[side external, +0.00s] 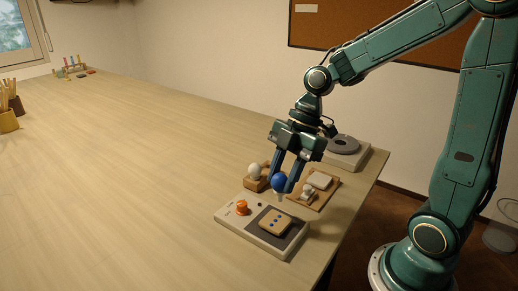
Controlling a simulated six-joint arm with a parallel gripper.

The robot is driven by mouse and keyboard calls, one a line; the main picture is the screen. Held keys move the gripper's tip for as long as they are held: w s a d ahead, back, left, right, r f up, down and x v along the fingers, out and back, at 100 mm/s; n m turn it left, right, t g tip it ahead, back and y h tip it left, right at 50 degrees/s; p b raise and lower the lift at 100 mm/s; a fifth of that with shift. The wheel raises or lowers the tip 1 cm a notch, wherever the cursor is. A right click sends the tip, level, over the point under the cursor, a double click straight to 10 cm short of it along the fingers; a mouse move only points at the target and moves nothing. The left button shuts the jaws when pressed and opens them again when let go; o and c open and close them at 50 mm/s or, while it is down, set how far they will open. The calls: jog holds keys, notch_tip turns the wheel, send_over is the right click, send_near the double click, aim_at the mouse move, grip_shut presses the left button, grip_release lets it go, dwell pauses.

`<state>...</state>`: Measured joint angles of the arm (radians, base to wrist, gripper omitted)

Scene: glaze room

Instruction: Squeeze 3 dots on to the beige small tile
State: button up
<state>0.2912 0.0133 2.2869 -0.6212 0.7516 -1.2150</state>
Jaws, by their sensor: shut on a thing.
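The beige small tile (269,229) lies on the dark pad of a pale board near the table's front edge. Small blue dots show on its top; they look like three, but they are tiny in this view. My gripper (281,185) points down and is shut on a blue squeeze bulb (279,182). A short pale tip shows below the bulb. The bulb is above the far side of the tile and looks apart from it.
The pale board (233,221) carries an orange knob (242,208). A white bulb (255,172) sits in a wooden holder behind it. A wooden tray (325,198) with white pieces is right of my gripper. A grey turntable (343,145) stands behind.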

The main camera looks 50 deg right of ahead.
jog(key=shift+r, duration=1.2)
